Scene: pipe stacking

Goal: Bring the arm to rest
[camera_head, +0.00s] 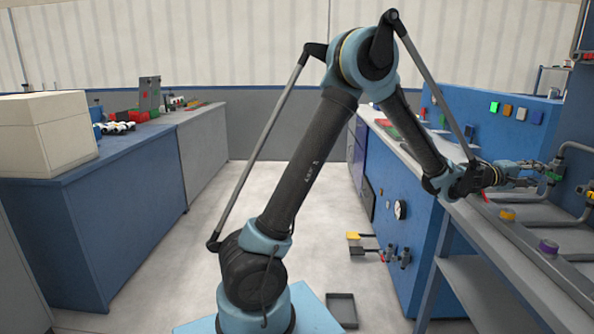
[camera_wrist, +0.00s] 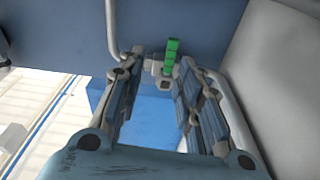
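My arm reaches out to the right in the head view. My gripper (camera_head: 541,173) is at the right, over the grey bench, close to a green-marked pipe fitting (camera_head: 554,177). In the wrist view my gripper (camera_wrist: 158,75) has its two fingers apart, with an empty gap between them. A green handle or block (camera_wrist: 171,57) on a grey pipe fitting shows at the far end of that gap. I cannot tell whether a fingertip touches it.
Grey pipes (camera_head: 558,213) run along the right bench, with a yellow part (camera_head: 508,214) and a purple part (camera_head: 547,247) there. A blue counter (camera_head: 120,215) with a pale box (camera_head: 45,135) stands at the left.

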